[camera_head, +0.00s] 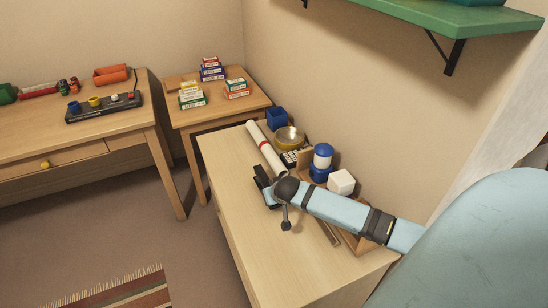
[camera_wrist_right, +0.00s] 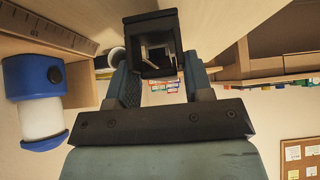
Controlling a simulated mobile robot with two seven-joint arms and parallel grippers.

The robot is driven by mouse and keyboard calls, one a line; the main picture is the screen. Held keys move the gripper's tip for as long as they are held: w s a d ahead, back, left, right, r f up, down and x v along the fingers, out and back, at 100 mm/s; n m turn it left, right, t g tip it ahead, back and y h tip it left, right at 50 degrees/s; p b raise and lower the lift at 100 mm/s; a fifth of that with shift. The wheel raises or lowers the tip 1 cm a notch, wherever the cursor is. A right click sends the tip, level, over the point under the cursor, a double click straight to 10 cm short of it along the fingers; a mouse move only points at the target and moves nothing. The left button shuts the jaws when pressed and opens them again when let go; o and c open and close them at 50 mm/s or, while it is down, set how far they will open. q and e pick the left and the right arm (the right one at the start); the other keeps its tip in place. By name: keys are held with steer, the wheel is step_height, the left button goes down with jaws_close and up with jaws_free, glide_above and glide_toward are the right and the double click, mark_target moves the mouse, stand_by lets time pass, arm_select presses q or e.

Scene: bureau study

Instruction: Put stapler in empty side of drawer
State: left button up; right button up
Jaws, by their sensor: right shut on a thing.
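My right gripper (camera_head: 266,188) is over the light wooden cabinet top (camera_head: 238,170), near its left edge. In the right wrist view its two grey-blue fingers (camera_wrist_right: 160,75) are shut on a black boxy thing (camera_wrist_right: 150,25), which looks like the stapler. In the head view the stapler is small and dark and mostly merges with the gripper. Whether it touches the cabinet top I cannot tell. No open drawer shows, and the cabinet front is steeply foreshortened. A closed drawer front with a yellow knob (camera_head: 44,164) is in the desk at the left. My left gripper is not in view.
Small boxes (camera_head: 212,70) sit on the side table. A green shelf (camera_head: 470,18) hangs above. The cabinet's front part is bare.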

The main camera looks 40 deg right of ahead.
steer(key=shift+f, duration=1.25)
steer(key=o, duration=1)
